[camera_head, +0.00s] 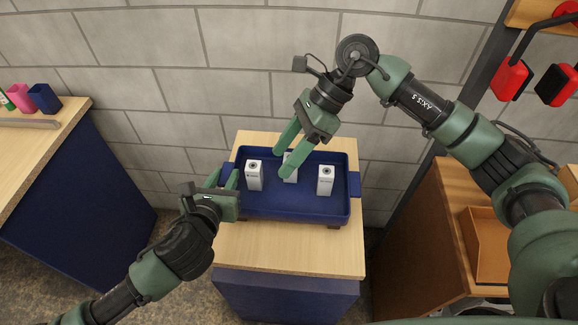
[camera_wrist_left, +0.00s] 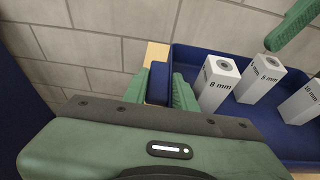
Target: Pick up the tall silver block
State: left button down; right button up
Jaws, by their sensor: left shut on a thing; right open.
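Three pale silver-white blocks stand upright in the blue tray (camera_head: 300,212): a left one (camera_head: 254,178), a middle one (camera_head: 291,174) and a right one (camera_head: 325,183). In the left wrist view they read 8 mm (camera_wrist_left: 217,87), 5 mm (camera_wrist_left: 266,82) and 10 mm (camera_wrist_left: 304,102). I cannot tell which is the tall silver block. My left gripper (camera_head: 224,178) is shut on the tray's left handle (camera_wrist_left: 158,83). My right gripper (camera_head: 283,160) is open over the middle block, its fingers partly hiding it; I cannot tell if they touch.
The tray sits on a small light-wood table (camera_head: 300,256) with a blue base. A wooden counter (camera_head: 62,135) at left holds a blue holder (camera_head: 46,99) and a pink one. At right stand a brown cabinet (camera_head: 440,225) and hanging red and black tools (camera_head: 512,80). A block wall is behind.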

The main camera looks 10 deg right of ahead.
jog(key=d+m+t+y, duration=0.3)
jog(key=d+t+y, duration=0.3)
jog(key=d, duration=0.8)
jog(key=x, duration=0.7)
jog(key=shift+f, duration=0.45)
jog(key=shift+x, duration=2.65)
jog(key=shift+s+f, duration=0.15)
grip_shut()
